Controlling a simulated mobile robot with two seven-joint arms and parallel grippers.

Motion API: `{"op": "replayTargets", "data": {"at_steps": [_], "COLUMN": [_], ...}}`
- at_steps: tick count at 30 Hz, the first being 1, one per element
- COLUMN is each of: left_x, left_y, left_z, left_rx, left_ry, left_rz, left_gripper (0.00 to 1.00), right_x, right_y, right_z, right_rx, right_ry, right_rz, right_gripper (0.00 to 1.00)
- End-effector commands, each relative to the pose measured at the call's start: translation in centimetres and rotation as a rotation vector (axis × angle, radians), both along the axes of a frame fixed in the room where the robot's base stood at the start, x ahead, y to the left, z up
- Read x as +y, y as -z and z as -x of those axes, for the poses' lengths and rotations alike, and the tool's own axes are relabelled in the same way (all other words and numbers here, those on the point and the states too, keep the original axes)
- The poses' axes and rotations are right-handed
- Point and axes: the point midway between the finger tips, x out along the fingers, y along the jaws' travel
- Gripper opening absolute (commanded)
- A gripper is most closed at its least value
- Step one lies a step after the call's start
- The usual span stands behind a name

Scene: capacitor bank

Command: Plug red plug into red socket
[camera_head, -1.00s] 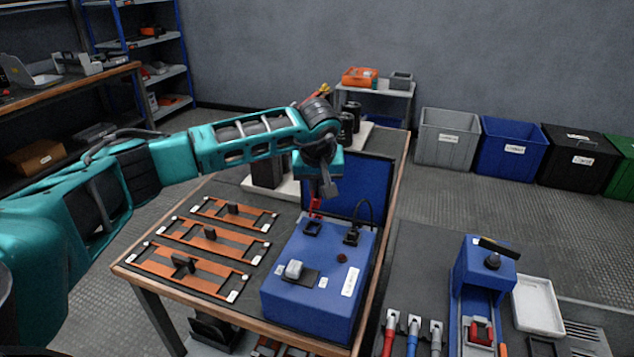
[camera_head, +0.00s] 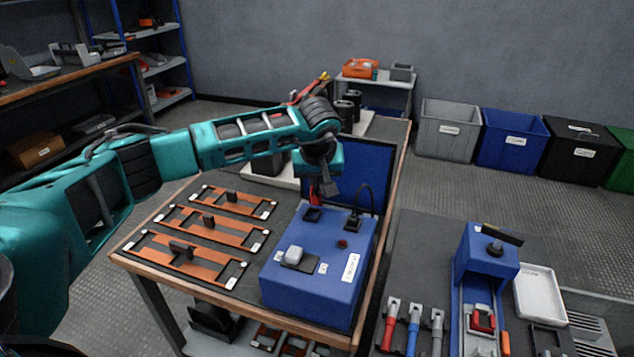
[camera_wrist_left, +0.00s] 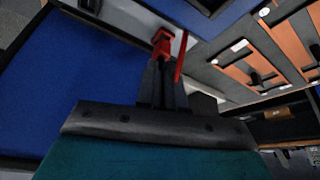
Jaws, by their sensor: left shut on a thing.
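My left gripper (camera_head: 323,188) hangs over the rear left of a blue box (camera_head: 300,289), shut on the red plug (camera_head: 314,191). The plug also shows beyond the fingertips (camera_wrist_left: 160,75) in the left wrist view (camera_wrist_left: 162,41). A dark square socket (camera_head: 312,214) lies on the box top just below the plug; its colour does not look red from here. The plug seems to be slightly above it, but contact is hard to judge. My right gripper is not in view.
A black plug with a cable (camera_head: 352,223) stands right of the socket. A raised blue lid (camera_head: 366,172) is behind. A grey switch (camera_head: 294,254) and a small dark red knob (camera_head: 342,243) are on the box. Orange-brown framed panels (camera_head: 212,230) lie left.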

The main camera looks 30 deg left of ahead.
Motion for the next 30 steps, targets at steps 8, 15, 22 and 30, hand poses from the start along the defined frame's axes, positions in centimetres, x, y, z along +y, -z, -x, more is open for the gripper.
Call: {"op": "replayTargets", "data": {"at_steps": [8, 15, 22, 30], "left_x": [-0.01, -0.01, -0.01, -0.01], "left_y": [0.48, 0.85, 0.77, 0.76], "left_z": [0.0, 0.0, 0.0, 0.0], "left_rx": [0.0, 0.0, 0.0, 0.0], "left_ry": [0.0, 0.0, 0.0, 0.0], "left_rz": [0.0, 0.0, 0.0, 0.0], "left_gripper": [0.0, 0.0, 0.3, 0.37], "right_x": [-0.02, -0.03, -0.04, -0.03], "right_y": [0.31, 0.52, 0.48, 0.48], "right_z": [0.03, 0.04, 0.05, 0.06], "right_rx": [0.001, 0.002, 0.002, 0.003], "right_ry": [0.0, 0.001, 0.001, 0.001], "right_rz": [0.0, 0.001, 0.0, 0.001], "right_gripper": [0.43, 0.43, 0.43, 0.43]}}
